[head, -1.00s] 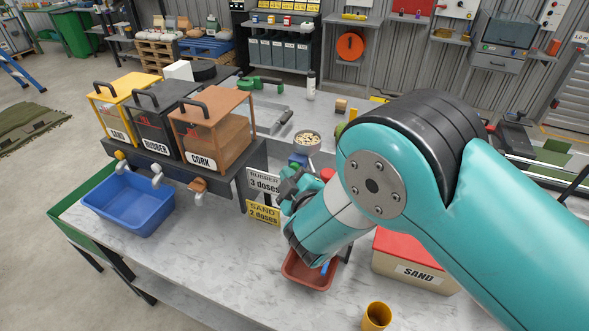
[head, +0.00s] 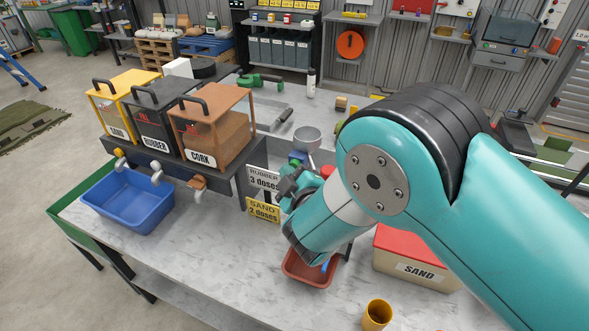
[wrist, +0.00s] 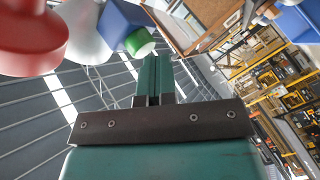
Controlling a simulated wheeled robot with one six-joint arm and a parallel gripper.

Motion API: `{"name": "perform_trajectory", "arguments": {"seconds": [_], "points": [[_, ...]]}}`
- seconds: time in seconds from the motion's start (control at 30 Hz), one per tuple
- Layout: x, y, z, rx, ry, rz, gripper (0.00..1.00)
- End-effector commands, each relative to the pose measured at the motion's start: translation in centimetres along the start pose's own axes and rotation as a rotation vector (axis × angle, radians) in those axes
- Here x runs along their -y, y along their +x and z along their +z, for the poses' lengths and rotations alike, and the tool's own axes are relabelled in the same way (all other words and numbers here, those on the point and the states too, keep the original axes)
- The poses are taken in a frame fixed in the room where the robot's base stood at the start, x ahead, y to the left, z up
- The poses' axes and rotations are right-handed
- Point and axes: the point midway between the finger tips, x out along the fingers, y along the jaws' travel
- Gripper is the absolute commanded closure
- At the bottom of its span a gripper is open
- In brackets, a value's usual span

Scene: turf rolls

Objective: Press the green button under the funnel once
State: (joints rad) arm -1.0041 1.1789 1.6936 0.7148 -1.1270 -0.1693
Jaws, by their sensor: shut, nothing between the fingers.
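The funnel (head: 307,138) is a grey metal bowl behind my arm in the head view, and it looks empty inside. A blue housing (head: 297,158) sits under it, partly hidden by my arm. In the wrist view the green button (wrist: 140,43) sticks out of the blue housing (wrist: 118,20), beside the pale metal funnel (wrist: 82,34). My gripper (wrist: 153,60) is shut and empty, its fingertips very close to the button. I cannot tell whether they touch it. In the head view my gripper (head: 292,183) is just in front of the housing, and the button is hidden.
A red knob-like part (wrist: 30,38) is close at the wrist view's upper left. Sand, rubber and cork dispensers (head: 205,128) stand left, above a blue bin (head: 128,202). A red tray (head: 308,270) lies below my arm, near a sand box (head: 412,258) and yellow cup (head: 377,315).

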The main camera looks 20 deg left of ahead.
Motion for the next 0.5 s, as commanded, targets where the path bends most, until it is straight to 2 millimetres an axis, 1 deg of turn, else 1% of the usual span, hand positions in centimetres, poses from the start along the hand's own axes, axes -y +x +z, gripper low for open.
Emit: {"name": "perform_trajectory", "arguments": {"seconds": [0.03,0.2,0.5], "points": [[0.36,-0.1,0.05,-0.001,0.0,0.0,1.0],[0.73,-0.58,-0.32,-0.002,0.0,0.0,1.0],[0.73,-0.98,-0.74,-0.002,0.001,0.0,1.0]]}}
